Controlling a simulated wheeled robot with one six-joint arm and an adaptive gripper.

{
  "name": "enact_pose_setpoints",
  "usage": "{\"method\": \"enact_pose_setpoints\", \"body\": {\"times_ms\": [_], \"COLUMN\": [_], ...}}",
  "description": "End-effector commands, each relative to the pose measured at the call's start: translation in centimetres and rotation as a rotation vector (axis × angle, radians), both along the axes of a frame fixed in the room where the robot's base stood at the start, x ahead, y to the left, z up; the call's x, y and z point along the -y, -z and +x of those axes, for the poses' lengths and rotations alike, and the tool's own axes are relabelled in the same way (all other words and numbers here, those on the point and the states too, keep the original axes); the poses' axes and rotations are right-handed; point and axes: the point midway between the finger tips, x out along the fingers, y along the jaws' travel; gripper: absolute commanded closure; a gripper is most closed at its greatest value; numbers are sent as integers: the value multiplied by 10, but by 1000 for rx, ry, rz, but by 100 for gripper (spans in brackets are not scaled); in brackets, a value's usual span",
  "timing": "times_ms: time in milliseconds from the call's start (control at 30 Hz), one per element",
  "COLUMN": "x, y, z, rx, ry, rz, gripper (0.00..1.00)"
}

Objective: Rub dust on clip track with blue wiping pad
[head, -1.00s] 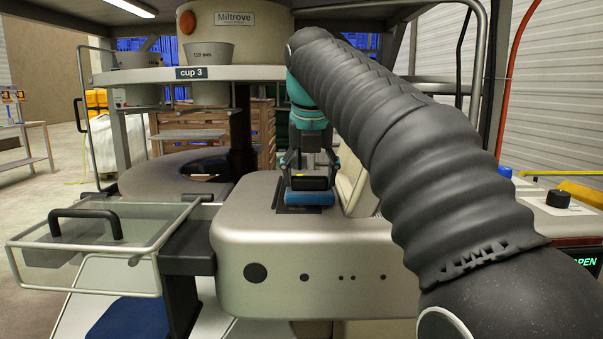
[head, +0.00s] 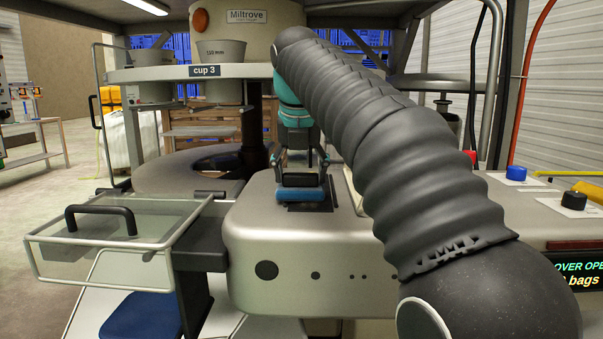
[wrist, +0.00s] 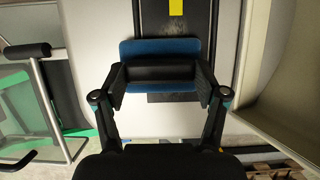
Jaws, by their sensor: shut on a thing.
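The blue wiping pad (head: 297,195) has a black grip block (wrist: 160,70) on it. My gripper (head: 301,179) is shut on that block, one finger at each end. The pad is down at the dark clip track (head: 327,205) on top of the rounded metal housing; whether it touches the surface I cannot tell. In the wrist view the pad (wrist: 160,46) lies across the dark track (wrist: 200,18), which shows beyond and below it. A yellow patch (wrist: 176,7) shows on the track ahead of the pad.
The metal housing (head: 300,255) fills the middle. A clear hinged cover (head: 120,235) with a black handle juts out at left. A pale upright wall (wrist: 280,80) stands close right of the gripper. A control panel (head: 545,200) with knobs is at right.

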Motion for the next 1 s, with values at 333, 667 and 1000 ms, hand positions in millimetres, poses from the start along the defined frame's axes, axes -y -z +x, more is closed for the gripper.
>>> {"method": "enact_pose_setpoints", "body": {"times_ms": [333, 667, 1000], "x": [1, 21, 44], "y": [3, 3, 2], "z": [20, 20, 19], "rx": [-2, -4, -5], "ry": [1, 4, 6], "rz": [0, -2, -4], "gripper": [69, 69, 69]}}
